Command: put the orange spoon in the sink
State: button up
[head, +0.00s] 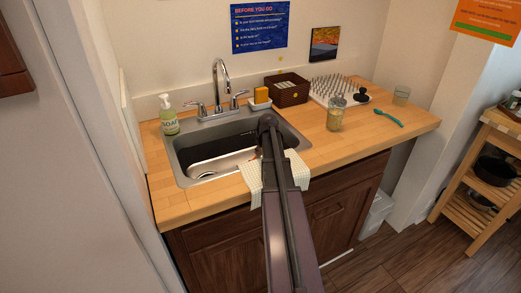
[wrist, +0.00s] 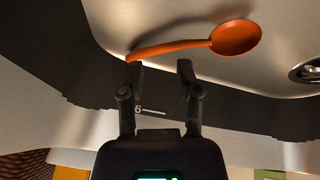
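The orange spoon (wrist: 232,38) shows in the wrist view over the pale metal floor of the sink (wrist: 150,20), its bowl to the right and its handle towards the left. My gripper (wrist: 160,70) is open, its two fingers apart with nothing between them. The handle crosses just beyond the fingertips, its end by the left one; whether they touch is unclear. The spoon appears to lie in the basin, though a shadow beside it leaves exact contact unclear.
A soap bottle (head: 169,117) stands left of the faucet (head: 221,85). A striped cloth (head: 250,181) hangs over the sink's front edge. A brown basket (head: 287,90), spiked drying rack (head: 335,88), glass jar (head: 336,114) and teal spoon (head: 388,118) occupy the right counter.

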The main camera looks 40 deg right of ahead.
jog(key=shift+r, duration=0.15)
jog(key=shift+r+p, duration=0.65)
jog(key=shift+p, duration=0.2)
jog(key=p+v, duration=0.6)
jog(key=v, duration=0.1)
jog(key=shift+s+a, duration=0.1)
jog(key=shift+r+p, duration=0.15)
jog(key=shift+p, duration=0.15)
dwell(0.5)
